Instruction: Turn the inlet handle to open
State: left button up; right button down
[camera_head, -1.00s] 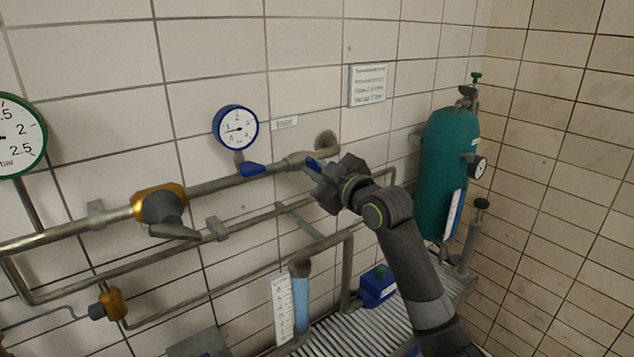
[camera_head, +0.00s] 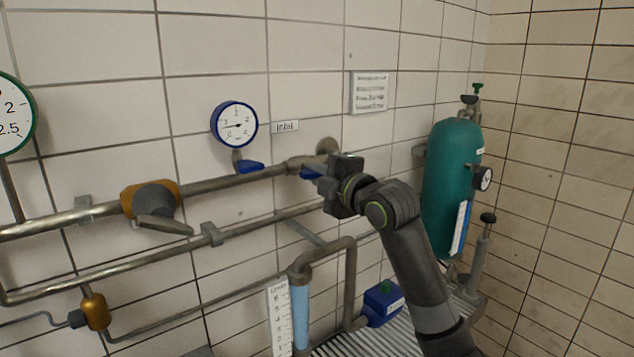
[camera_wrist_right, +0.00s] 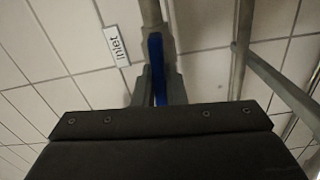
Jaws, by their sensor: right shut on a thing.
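The inlet handle (camera_head: 312,174) is a blue lever on the upper pipe, just right of the small "inlet" label (camera_head: 285,126). My right gripper (camera_head: 325,176) is at the handle and covers part of it. In the right wrist view the blue handle (camera_wrist_right: 156,70) runs lengthwise between the two grey fingers (camera_wrist_right: 155,92), and the gripper is shut on it. The label also shows in that view (camera_wrist_right: 117,46). The left gripper is in neither view.
A blue-rimmed gauge (camera_head: 235,124) with a second blue lever (camera_head: 250,167) sits left of the handle. A brass valve with a grey lever (camera_head: 152,207) is farther left. A teal tank (camera_head: 451,185) stands right of my arm. A flow tube (camera_head: 300,315) and blue box (camera_head: 382,303) are below.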

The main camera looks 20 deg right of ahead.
jog(key=shift+f+n+b, duration=0.15)
jog(key=shift+n+b, duration=0.15)
jog(key=shift+n, duration=0.3)
jog(key=c, duration=1.5)
grip_release()
jog(key=shift+s, duration=0.1)
jog(key=shift+b+v, duration=2.25)
jog(key=shift+v, duration=6.35)
